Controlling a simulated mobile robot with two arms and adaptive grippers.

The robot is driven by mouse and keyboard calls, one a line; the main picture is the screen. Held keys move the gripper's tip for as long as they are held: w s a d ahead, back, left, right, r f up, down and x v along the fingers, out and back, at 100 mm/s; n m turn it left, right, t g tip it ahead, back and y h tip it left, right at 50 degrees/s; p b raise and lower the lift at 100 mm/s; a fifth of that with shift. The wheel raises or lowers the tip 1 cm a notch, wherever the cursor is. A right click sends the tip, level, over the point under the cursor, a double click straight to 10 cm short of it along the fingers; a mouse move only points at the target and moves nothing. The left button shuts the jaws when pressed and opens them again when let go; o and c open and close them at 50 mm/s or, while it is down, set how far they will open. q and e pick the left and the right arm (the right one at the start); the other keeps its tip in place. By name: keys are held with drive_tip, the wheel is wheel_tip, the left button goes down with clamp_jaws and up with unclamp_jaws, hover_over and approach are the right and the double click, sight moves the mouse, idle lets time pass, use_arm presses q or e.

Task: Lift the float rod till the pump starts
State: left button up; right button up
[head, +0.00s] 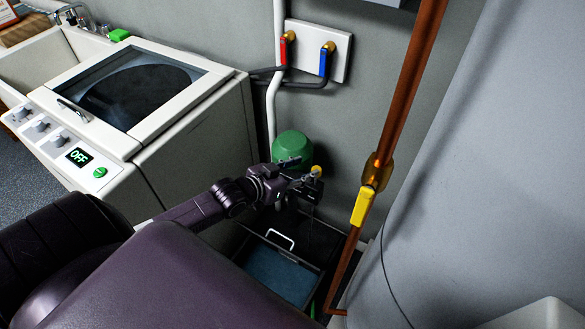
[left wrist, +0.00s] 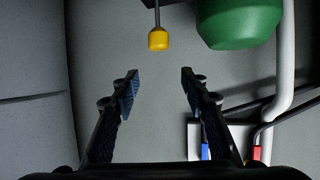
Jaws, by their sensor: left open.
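The float rod is thin and dark, with a yellow knob (head: 318,170) on its end. In the left wrist view the knob (left wrist: 158,39) hangs from the rod (left wrist: 157,12), a little beyond my fingertips and roughly centred between them. My left gripper (head: 303,174) is open and empty, close to the knob in the head view; its two fingers also show in the wrist view (left wrist: 159,79). The green rounded pump body (head: 293,147) stands behind my gripper, and it is at the upper right in the wrist view (left wrist: 238,22). My right gripper is not in view.
A square sump opening (head: 278,273) with a blue-grey surface and a pale handle lies below my gripper. A copper pipe (head: 407,75) with a yellow lever (head: 363,206) and a large grey tank (head: 470,160) stand right. A washing machine (head: 190,115) displaying OFF stands left.

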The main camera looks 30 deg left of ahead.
use_arm(q)
drive_tip(key=shift+v, duration=2.35)
drive_tip(key=s+a+f+n+g+y, duration=0.15)
drive_tip(key=s+f, duration=0.25)
drive_tip(key=f, duration=0.5)
drive_tip(key=s+a+f+g+y, duration=0.15)
drive_tip(key=s+f, duration=0.35)
drive_tip(key=f, duration=0.5)
drive_tip(key=s+a+f+g, duration=0.2)
drive_tip(key=s+f, duration=0.2)
drive_tip(key=f, duration=0.5)
drive_tip(key=s+d+f+g, duration=0.2)
drive_tip(key=s+d+f, duration=0.2)
drive_tip(key=s, duration=0.6)
drive_tip(key=s+d+f+m+g, duration=0.1)
drive_tip(key=s+d+f+g, duration=0.2)
drive_tip(key=s+d+f, duration=0.2)
drive_tip(key=s+d+f+g, duration=0.2)
drive_tip(key=s+d+f, duration=0.3)
drive_tip(key=s+f, duration=0.4)
drive_tip(key=s, duration=0.5)
drive_tip(key=shift+s+f+m, duration=0.2)
drive_tip(key=shift+s+m, duration=0.1)
drive_tip(key=shift+m, duration=0.05)
drive_tip(key=shift+w+f, duration=0.1)
